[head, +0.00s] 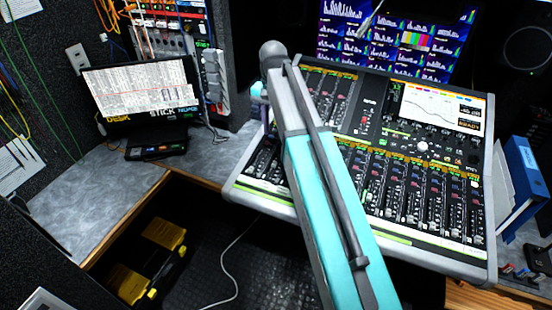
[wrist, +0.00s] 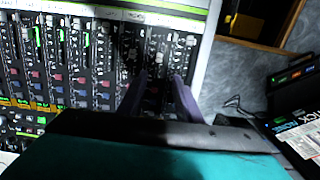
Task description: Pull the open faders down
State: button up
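The mixing console (head: 380,150) fills the right middle of the head view, with a bank of vertical faders (head: 410,195) along its front half. It appears upside down in the wrist view (wrist: 75,60), its green-striped front edge at the top. My gripper (wrist: 159,76) is open over the channel strips near the console's end, its two dark fingers apart on either side of a strip. Nothing shows clearly gripped, and contact cannot be told. In the head view my arm covers part of the console and most of the gripper. Individual fader positions are too small to read surely.
A monitor wall (head: 390,35) stands behind the console. A laptop-like screen (head: 140,90) sits on the grey desk (head: 105,205) at left. A blue binder (head: 525,170) stands at right. A yellow-black case (head: 150,255) lies below the desk.

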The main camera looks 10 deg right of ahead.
aim_at(275, 162)
jog(key=shift+d+f, duration=0.15)
jog(key=shift+f+p, duration=1.5)
jog(key=shift+f, duration=5.3)
grip_shut()
